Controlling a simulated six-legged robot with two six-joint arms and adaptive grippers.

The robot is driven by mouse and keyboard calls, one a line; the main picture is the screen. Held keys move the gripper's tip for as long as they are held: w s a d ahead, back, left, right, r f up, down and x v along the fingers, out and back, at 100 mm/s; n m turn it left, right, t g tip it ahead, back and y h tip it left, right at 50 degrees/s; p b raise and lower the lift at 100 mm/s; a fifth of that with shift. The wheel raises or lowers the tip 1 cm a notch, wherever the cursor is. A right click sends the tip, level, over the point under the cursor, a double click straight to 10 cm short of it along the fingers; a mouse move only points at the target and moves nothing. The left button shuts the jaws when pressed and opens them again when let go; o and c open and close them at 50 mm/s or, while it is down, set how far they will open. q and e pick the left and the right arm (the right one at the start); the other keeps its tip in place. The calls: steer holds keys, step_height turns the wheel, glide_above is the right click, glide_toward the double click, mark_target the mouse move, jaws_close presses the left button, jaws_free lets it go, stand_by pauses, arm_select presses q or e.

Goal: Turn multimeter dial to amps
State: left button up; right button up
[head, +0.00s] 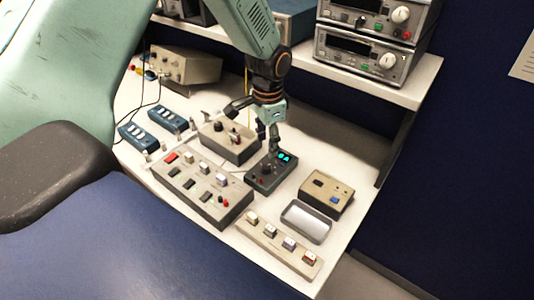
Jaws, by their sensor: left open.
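The multimeter (258,184) is a small dark box with a lit cyan display at its far end and a dial and small knobs on its face. It lies on the white bench near the middle of the head view. My left gripper (252,129) comes down from above, with its fingers spread open. One finger points down close to the multimeter's far end, and the other reaches left over a beige box. Whether the downward finger touches the multimeter I cannot tell. The dial's setting is too small to read. My right gripper is not in view.
A beige switch box (229,143) stands just left of the multimeter, and a long grey control panel (192,187) lies in front. To the right are a beige box (327,193), a metal tray (306,222) and a switch strip (279,245). Stacked instruments (363,56) stand on the shelf behind.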

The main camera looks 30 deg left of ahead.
arm_select(q)
step_height(320, 180, up, 3)
steer(key=shift+r, duration=0.2)
steer(key=shift+s, duration=0.1)
stand_by(0.4)
